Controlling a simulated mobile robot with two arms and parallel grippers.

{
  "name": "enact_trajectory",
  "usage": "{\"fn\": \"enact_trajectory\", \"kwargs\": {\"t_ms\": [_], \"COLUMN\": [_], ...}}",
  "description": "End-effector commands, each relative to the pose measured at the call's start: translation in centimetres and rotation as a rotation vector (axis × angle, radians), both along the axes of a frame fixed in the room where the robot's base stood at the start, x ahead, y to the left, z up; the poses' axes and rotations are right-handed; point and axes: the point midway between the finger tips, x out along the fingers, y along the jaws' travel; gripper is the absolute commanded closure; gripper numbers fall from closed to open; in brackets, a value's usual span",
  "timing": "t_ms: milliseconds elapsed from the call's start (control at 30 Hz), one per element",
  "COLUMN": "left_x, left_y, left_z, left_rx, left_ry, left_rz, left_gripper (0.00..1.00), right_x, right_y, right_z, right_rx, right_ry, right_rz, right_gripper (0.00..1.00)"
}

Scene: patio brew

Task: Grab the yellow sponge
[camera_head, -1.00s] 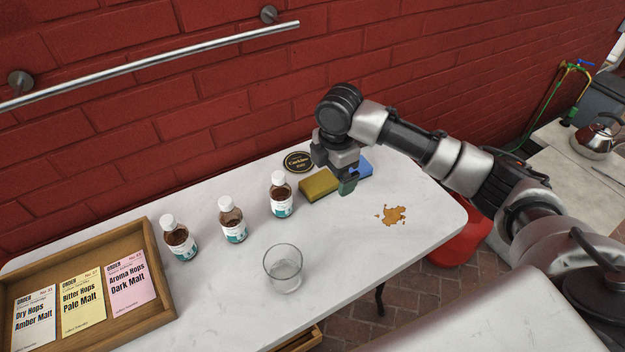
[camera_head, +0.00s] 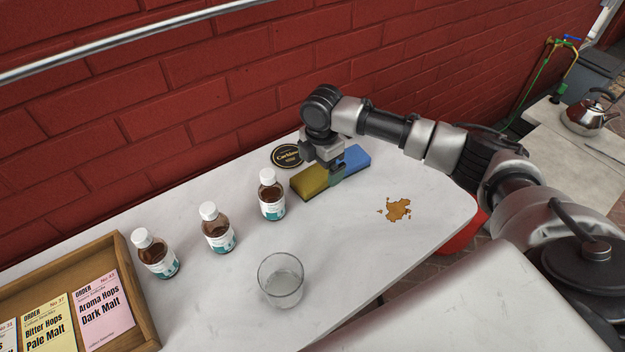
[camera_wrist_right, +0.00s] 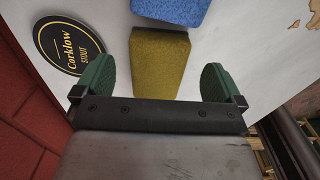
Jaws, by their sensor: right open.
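The yellow sponge (camera_head: 311,182) lies on the white table near its back edge, with a blue sponge (camera_head: 354,158) close beside it on the right. My right gripper (camera_head: 333,174) is low at the sponges and covers part of them in the head view. In the right wrist view, the yellow sponge (camera_wrist_right: 160,62) lies between the two green fingers of the open right gripper (camera_wrist_right: 158,84), with a gap on each side. The blue sponge (camera_wrist_right: 171,10) is just beyond it. My left gripper is in neither view.
A round black coaster (camera_head: 287,156) lies behind the yellow sponge. Three brown bottles, the nearest one (camera_head: 271,196) to the left of the sponge, and a clear glass (camera_head: 281,280) stand on the table. A brown spill (camera_head: 398,209) is on the right, and a wooden tray (camera_head: 140,290) on the left.

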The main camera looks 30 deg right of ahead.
Motion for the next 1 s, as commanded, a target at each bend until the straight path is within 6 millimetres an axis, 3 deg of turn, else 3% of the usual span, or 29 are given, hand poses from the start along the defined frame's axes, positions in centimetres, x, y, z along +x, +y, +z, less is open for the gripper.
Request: {"fn": "enact_trajectory", "kwargs": {"t_ms": [200, 467, 800, 1000], "left_x": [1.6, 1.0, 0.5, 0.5], "left_y": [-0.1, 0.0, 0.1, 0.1], "left_z": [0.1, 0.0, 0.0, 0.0], "left_rx": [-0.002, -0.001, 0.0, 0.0], "left_ry": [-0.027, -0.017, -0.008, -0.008], "left_rz": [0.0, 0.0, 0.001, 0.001], "left_gripper": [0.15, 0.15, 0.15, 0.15], "right_x": [0.0, 0.1, 0.1, 0.1], "right_y": [0.0, 0.0, 0.0, 0.0], "right_z": [-2.8, -3.0, -3.0, -3.0], "right_rx": [0.0, 0.0, 0.0, 0.0], "right_ry": [0.002, 0.0, 0.0, 0.0], "right_rz": [0.001, 0.001, 0.001, 0.001], "right_gripper": [0.01, 0.01, 0.52, 0.54]}}
